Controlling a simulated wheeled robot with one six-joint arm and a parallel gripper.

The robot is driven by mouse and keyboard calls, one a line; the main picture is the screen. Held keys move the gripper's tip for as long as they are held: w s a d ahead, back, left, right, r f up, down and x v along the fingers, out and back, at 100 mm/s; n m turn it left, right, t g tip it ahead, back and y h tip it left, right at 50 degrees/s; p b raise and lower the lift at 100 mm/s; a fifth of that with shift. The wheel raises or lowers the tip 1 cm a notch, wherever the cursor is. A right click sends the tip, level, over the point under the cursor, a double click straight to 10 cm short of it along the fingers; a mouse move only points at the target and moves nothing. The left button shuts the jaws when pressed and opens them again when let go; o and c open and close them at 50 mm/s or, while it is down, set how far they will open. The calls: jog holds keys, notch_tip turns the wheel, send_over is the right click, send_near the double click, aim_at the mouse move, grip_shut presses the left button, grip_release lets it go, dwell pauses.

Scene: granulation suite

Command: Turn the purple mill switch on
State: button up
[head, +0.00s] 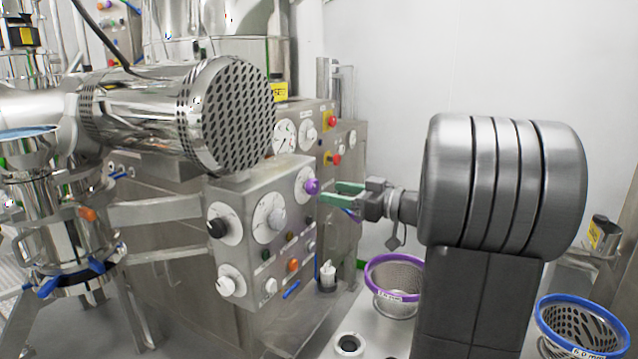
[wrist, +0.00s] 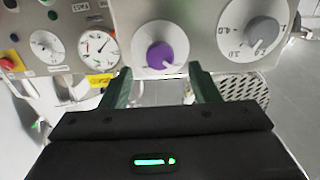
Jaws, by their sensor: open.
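The purple mill switch (head: 311,186) is a round knob on a white dial plate, on the upper right of the steel control panel. In the wrist view the purple knob (wrist: 160,55) sits just beyond the fingertips, centred between them, with a small pale pointer mark on it. My gripper (head: 322,193) has green fingers and reaches from the right toward the knob. In the wrist view my gripper (wrist: 160,75) is open, its two green fingers apart on either side below the knob. I cannot tell whether the fingers touch the knob.
A large numbered dial with a grey knob (wrist: 268,32) sits beside the purple one. A black knob (head: 217,228), an orange button (head: 293,265) and a white knob (head: 227,286) share the panel. A purple-rimmed sieve basket (head: 394,264) and a blue-rimmed one (head: 546,318) stand below.

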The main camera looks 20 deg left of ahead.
aim_at(316, 188)
jog(key=shift+w+a+p, duration=0.2)
jog(key=shift+a+p, duration=0.45)
jog(key=shift+a, duration=2.05)
jog(key=c, duration=1)
